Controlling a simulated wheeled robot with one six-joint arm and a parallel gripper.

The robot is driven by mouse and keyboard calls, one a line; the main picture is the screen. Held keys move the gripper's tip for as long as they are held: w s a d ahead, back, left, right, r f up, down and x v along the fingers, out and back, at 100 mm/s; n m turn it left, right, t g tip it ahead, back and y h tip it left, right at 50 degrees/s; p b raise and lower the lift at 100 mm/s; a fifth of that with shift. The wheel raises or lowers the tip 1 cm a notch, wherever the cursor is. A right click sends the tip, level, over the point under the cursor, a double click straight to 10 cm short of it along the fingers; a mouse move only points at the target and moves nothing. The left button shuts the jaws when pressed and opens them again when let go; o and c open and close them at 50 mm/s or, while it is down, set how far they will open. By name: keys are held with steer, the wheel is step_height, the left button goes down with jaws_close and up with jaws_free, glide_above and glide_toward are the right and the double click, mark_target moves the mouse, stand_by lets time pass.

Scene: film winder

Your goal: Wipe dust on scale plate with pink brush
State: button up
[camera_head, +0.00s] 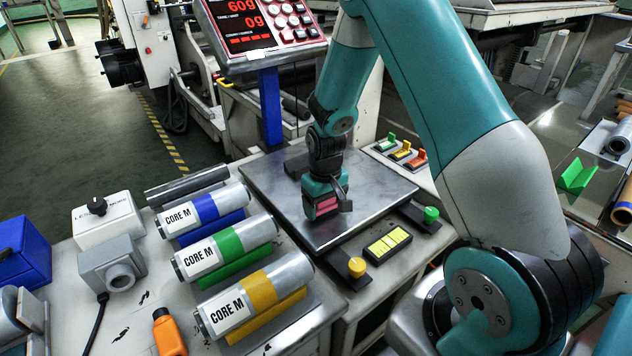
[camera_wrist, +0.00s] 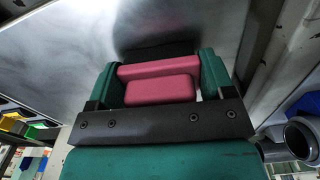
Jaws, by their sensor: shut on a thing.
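The pink brush (camera_wrist: 160,83) is between the green fingers of my gripper (camera_wrist: 158,85) in the wrist view, with dark bristles beyond its pink body. In the head view my gripper (camera_head: 325,203) points down over the middle of the scale plate (camera_head: 272,187), shut on the pink brush (camera_head: 321,207). The brush is at or just above the plate; I cannot tell if the bristles touch it. The metal plate shows cloudy grey patches, also in the wrist view (camera_wrist: 60,70). I cannot tell clearly which patches are dust.
The scale display (camera_head: 262,27) stands behind the plate on a blue post (camera_head: 270,105). Several labelled cores (camera_head: 222,247) lie to the left. A yellow knob (camera_head: 356,267) and a green knob (camera_head: 431,214) stand along the plate's front edge. Coloured switches (camera_head: 401,151) stand at the right.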

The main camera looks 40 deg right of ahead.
steer(key=shift+a, duration=0.8)
steer(key=shift+a+r+p, duration=0.25)
steer(key=shift+r+p, duration=0.1)
steer(key=shift+p, duration=0.2)
steer(key=shift+r+p, duration=0.4)
steer(key=shift+r, duration=0.45)
steer(key=shift+s+r+p, duration=0.1)
steer(key=shift+r+p, duration=0.2)
steer(key=shift+r, duration=0.05)
step_height(320, 180, up, 5)
steer(key=p, duration=0.4)
steer(key=shift+p, duration=0.3)
